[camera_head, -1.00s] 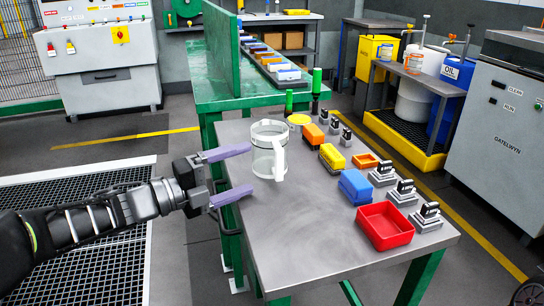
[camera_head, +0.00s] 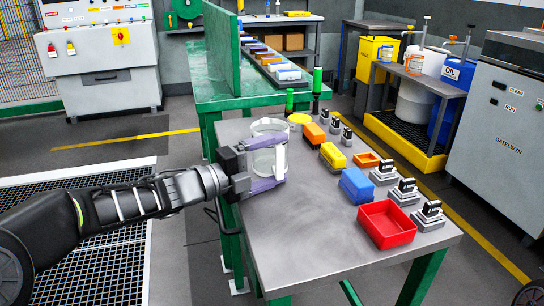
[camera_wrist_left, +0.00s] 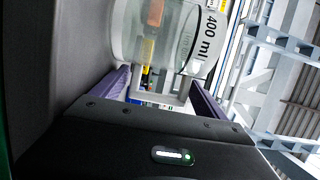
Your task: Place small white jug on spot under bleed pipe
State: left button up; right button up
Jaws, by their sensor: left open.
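A small clear jug (camera_head: 268,132) with a white handle stands upright on the grey metal bench top near its back left part. My left gripper (camera_head: 270,164) is open, with its purple fingers reaching along both sides of the jug. In the left wrist view the jug (camera_wrist_left: 165,35) shows a "400 ml" mark and lies ahead of and between the two fingers (camera_wrist_left: 158,82). I cannot tell whether the fingers touch it. I cannot make out a bleed pipe. My right gripper is not in view.
The grey bench (camera_head: 290,235) holds a red tray (camera_head: 386,224), a blue box (camera_head: 356,186), a yellow box (camera_head: 333,156) and several small dark-topped fittings along its right side. Two green-handled posts (camera_head: 317,82) stand at its back. The bench's front left is clear.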

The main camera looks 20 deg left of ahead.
pick_arm(q)
jog(key=shift+w+d, duration=0.3)
jog(key=shift+w, duration=0.05)
jog(key=shift+c, duration=0.5)
jog(key=c, duration=1.6)
notch_tip(320, 180, up, 10)
jog(key=p, duration=0.3)
